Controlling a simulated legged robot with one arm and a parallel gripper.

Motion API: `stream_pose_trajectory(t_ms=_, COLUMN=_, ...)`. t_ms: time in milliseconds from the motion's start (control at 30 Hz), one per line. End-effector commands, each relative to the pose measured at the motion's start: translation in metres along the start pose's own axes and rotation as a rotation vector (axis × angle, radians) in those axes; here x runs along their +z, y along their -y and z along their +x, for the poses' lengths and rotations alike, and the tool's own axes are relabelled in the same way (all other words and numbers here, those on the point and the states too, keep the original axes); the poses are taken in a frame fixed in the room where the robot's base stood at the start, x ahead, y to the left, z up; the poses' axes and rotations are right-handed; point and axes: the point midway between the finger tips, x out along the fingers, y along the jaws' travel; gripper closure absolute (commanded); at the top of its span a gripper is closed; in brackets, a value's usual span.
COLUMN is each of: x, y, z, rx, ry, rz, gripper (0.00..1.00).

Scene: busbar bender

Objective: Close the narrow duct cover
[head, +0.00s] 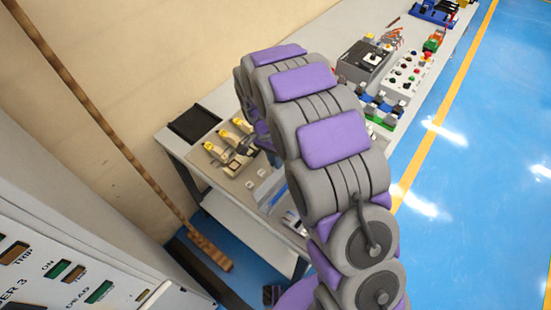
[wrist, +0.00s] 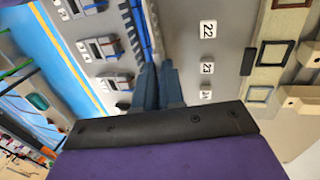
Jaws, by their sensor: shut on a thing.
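In the wrist view, my gripper (wrist: 158,68) has its dark fingers close together at the near end of a narrow slotted duct with a blue edge (wrist: 134,22). The fingers are shut on what looks like the narrow duct cover, a thin strip along the duct; the fingers hide most of the contact. I cannot tell how far the cover is seated on the duct.
Number labels 22 and 23 (wrist: 207,68) lie right of the fingers; grey modules (wrist: 102,47) lie left. In the head view, the workbench (head: 185,150) carries yellow-topped parts (head: 213,150), a black tray (head: 194,123) and a button box (head: 408,73). Blue floor is open at right.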

Motion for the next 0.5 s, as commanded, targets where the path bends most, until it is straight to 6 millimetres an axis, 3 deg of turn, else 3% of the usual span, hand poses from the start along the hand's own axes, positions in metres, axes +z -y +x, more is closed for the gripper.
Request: stream_pose_trajectory(t_ms=500, x=0.002, y=-0.016, z=-0.001, rx=-0.163, ry=0.005, rz=0.003, gripper=1.0)
